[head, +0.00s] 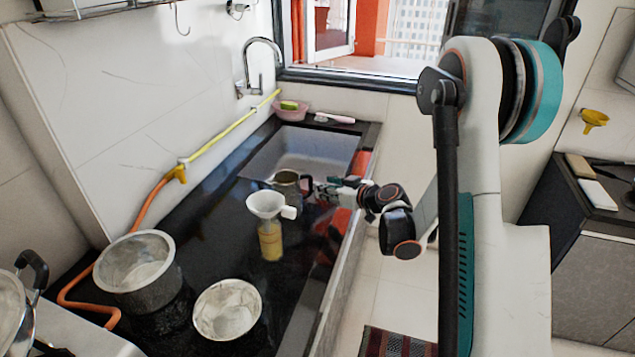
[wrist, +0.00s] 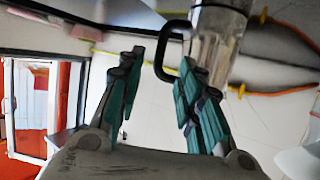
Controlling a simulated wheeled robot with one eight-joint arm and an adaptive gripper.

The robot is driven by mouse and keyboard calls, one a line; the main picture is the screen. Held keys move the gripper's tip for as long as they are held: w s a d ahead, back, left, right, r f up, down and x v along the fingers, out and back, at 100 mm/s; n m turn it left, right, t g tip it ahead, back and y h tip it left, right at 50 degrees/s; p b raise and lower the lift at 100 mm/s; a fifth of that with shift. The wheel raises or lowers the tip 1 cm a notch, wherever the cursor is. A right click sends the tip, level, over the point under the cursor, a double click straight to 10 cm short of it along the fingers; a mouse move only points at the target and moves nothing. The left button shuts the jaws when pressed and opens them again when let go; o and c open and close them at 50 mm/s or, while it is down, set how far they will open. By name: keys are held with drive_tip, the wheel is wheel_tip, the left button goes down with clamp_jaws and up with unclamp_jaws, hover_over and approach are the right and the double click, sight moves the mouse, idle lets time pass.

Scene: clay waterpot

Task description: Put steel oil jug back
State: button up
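The steel oil jug (head: 287,188) stands upright on the dark counter, in front of the sink and behind the white funnel. In the wrist view its shiny body (wrist: 218,40) is at the top, with the black loop handle (wrist: 160,62) on its left side. My gripper (head: 312,187) is at the jug's right, on the handle side. In the wrist view my gripper (wrist: 163,62) has its two teal fingers apart, with the handle showing between the fingertips. The right finger overlaps the jug's lower part in the picture. I cannot tell whether a finger touches the handle.
A white funnel (head: 265,204) sits on a bottle of yellowish liquid (head: 270,242) close in front of the jug. Two steel pots (head: 140,268) (head: 228,310) stand nearer. A yellow-orange hose (head: 222,137) runs along the wall. The sink (head: 300,150) lies behind.

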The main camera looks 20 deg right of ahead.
drive_tip(key=shift+v, duration=1.5)
